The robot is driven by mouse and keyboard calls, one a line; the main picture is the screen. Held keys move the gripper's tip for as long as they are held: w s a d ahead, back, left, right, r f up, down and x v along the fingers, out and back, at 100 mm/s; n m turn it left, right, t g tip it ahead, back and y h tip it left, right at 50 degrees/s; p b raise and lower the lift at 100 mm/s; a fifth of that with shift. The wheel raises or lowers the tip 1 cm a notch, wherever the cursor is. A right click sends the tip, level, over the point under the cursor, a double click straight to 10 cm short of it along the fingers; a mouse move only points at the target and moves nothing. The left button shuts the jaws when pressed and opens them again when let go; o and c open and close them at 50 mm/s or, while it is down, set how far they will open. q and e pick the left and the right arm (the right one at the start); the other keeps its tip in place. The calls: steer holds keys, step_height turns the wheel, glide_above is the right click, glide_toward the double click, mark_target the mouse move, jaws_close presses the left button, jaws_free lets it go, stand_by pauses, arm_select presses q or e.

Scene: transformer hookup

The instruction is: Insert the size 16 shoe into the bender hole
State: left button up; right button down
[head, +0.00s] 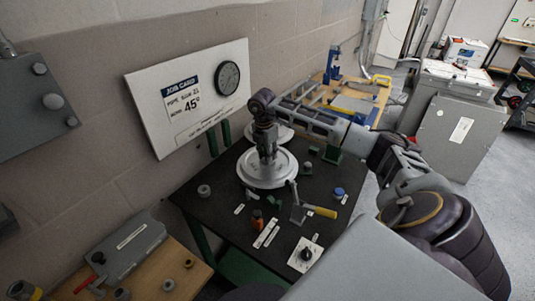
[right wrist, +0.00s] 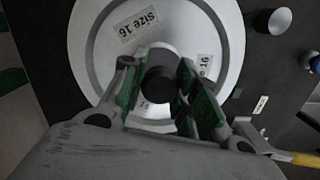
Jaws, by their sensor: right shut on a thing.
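The size 16 shoe (head: 262,180) is a pale round disc with a raised middle, over the black bench top in the head view. In the right wrist view the shoe (right wrist: 95,45) fills the upper middle and its labels read "size 16". My right gripper (head: 266,152) points down at the disc's centre. In the right wrist view its green-padded fingers (right wrist: 165,95) are shut on the shoe's central hub, with a dark round part between them. The bender hole cannot be made out; the disc covers the bench beneath it. My left gripper is not in view.
A second pale disc (head: 284,133) lies behind the shoe. A lever with a yellow handle (head: 321,212), a control knob plate (head: 305,254) and a blue-topped part (head: 339,193) stand on the black bench (head: 222,215). A job card board (head: 190,95) reads 45°.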

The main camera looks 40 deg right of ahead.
steer(key=shift+f, duration=0.35)
stand_by(0.3)
steer(key=c, duration=1)
jaws_free()
steer(key=shift+f, duration=0.1)
steer(key=shift+r+p, duration=1.45)
steer(key=shift+r, duration=1.15)
steer(key=shift+r, duration=0.1)
